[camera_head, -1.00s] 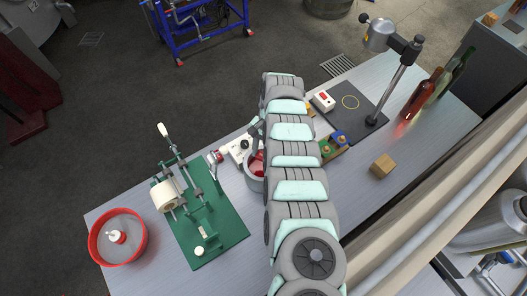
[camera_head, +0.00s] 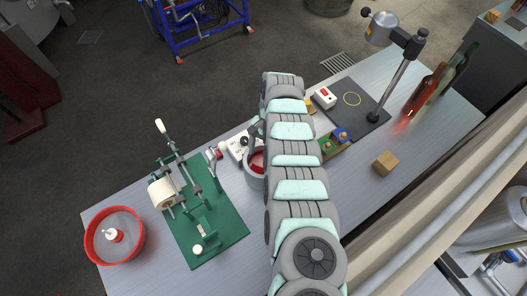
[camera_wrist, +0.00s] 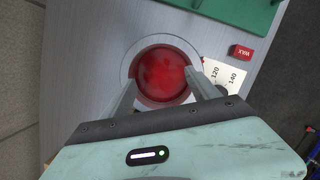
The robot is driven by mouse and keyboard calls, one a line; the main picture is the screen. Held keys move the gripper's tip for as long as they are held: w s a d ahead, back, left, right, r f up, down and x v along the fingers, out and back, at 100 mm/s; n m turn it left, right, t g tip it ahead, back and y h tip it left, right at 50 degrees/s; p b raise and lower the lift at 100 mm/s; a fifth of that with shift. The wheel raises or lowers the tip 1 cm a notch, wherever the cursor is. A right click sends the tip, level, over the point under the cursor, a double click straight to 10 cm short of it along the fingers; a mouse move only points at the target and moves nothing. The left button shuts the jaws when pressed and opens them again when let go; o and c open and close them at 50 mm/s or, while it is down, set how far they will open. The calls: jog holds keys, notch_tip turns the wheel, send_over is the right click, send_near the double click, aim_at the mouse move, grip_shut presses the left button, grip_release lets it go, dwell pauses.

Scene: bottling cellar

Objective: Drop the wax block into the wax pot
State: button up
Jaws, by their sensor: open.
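The wax pot (camera_wrist: 127,66) is a round grey pot with a pale rim, filled with glossy red wax (camera_wrist: 160,72). In the head view the pot (camera_head: 254,181) stands partly hidden behind my arm. My gripper (camera_wrist: 163,88) is over the pot, its fingers apart on either side of the opening, with nothing between them. No separate wax block can be made out in the red surface. A small red piece marked WAX (camera_wrist: 242,51) lies beside the pot; I cannot tell whether it is a block or a label.
A dial plate (camera_wrist: 222,76) sits beside the pot. A green board with a hand-lever device (camera_head: 208,222) and a red-rimmed tray (camera_head: 97,254) are to the left. A wooden block (camera_head: 385,164), a dark mat (camera_head: 347,112) and bottles (camera_head: 427,88) are to the right.

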jog(key=b+v, duration=0.2)
jog(key=v, duration=0.8)
jog(key=shift+r, duration=0.4)
jog(key=shift+w, duration=0.1)
